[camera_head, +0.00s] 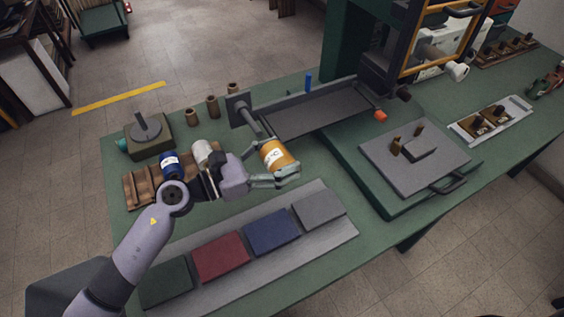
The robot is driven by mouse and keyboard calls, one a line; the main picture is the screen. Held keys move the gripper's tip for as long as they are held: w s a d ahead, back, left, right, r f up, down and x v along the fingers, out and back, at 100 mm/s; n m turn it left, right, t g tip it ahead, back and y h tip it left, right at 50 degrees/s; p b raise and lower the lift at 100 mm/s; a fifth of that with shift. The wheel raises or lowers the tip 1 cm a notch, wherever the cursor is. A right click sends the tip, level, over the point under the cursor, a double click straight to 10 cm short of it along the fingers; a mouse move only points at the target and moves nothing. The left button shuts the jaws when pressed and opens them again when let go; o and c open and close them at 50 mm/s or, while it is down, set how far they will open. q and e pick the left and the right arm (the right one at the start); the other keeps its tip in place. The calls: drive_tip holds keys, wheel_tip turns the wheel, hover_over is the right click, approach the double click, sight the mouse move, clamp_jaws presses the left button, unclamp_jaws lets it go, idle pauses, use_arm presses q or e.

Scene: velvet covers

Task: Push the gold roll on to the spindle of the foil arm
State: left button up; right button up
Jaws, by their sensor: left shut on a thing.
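The gold roll (279,154), orange-gold with a white label, is held above the green bench by my left gripper (284,176), which is shut on it. A grey spindle (250,121) reaches from a dark square plate (238,108) toward the roll's upper left end. The roll is roughly in line with the spindle. I cannot tell whether the spindle tip is inside the roll's core or just short of it. My right gripper is not in view.
A wooden rack (140,188) holds a blue roll (170,164) and a silver-white roll (202,152), left of the gripper. A grey mat (335,232) with several coloured covers lies in front. The press base (385,190) stands right, a dark tray (318,108) behind. Small brown cups stand at the back.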

sight(261, 150)
use_arm(q)
drive_tip(key=shift+w+a+b, duration=0.3)
drive_tip(key=shift+w+b, duration=0.05)
drive_tip(key=shift+w, duration=0.35)
drive_tip(key=shift+w+a+f+b, duration=0.1)
drive_tip(key=shift+w+a+b, duration=0.1)
drive_tip(key=shift+w, duration=0.2)
drive_tip(key=shift+w+a+f+b, duration=0.1)
drive_tip(key=shift+w+b, duration=0.05)
drive_tip(key=shift+w, duration=0.2)
drive_tip(key=shift+w+a, duration=0.1)
drive_tip(key=shift+w, duration=0.1)
drive_tip(key=shift+r, duration=0.1)
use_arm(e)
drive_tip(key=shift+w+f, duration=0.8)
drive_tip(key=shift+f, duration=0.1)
use_arm(q)
drive_tip(key=shift+b, duration=0.3)
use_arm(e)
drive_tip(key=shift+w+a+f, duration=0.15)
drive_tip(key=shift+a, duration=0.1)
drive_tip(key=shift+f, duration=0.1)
